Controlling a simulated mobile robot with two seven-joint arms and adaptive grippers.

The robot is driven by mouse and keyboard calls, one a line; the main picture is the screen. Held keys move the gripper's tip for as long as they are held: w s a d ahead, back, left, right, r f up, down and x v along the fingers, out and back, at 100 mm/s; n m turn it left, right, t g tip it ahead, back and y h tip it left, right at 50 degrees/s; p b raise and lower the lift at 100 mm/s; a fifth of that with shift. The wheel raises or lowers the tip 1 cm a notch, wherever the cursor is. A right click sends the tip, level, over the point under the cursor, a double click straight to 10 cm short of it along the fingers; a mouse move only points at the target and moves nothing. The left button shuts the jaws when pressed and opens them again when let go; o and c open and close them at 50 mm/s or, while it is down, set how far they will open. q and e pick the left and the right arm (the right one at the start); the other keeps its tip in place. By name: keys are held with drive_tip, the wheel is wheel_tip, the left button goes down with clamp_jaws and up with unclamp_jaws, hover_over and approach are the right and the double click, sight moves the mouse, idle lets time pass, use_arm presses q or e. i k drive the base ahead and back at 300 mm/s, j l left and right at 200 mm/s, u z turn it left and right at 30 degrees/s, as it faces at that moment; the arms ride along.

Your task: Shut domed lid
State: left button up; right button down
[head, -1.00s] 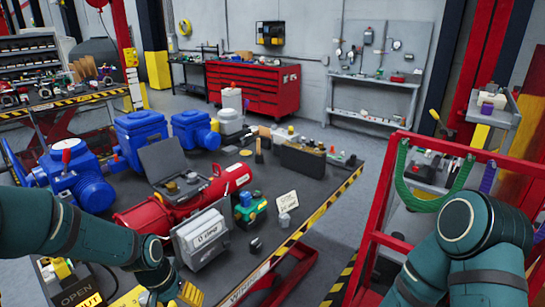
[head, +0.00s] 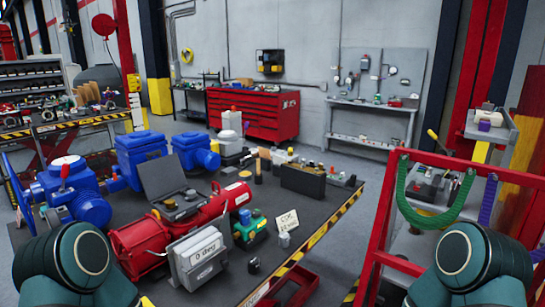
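A red cylindrical actuator (head: 216,206) lies across the table. Behind it a grey flat-looking panel (head: 163,176) stands raised on its edge, with a dark housing (head: 182,205) with knobs in front of it. At the actuator's front stands a grey box-like cover (head: 195,258) with a pale labelled face, tilted toward me. I cannot tell for sure which of these is the domed lid. My arms show at the lower left and lower right, both clear of the actuator. Neither gripper shows.
Blue actuators (head: 142,158) stand at the table's back left. A green part (head: 249,228), a small sign (head: 286,220) and a dark bin (head: 302,181) sit to the right. A striped edge (head: 325,225) bounds the table. A red frame (head: 387,215) stands beyond it.

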sight(162, 176)
drive_tip(key=u, duration=1.05)
drive_tip(key=i+l+u, duration=0.15)
drive_tip(key=l, duration=0.4)
drive_tip(key=i+l+u, duration=0.15)
drive_tip(key=l, duration=0.4)
drive_tip(key=l+u, duration=0.15)
drive_tip(key=l, duration=0.4)
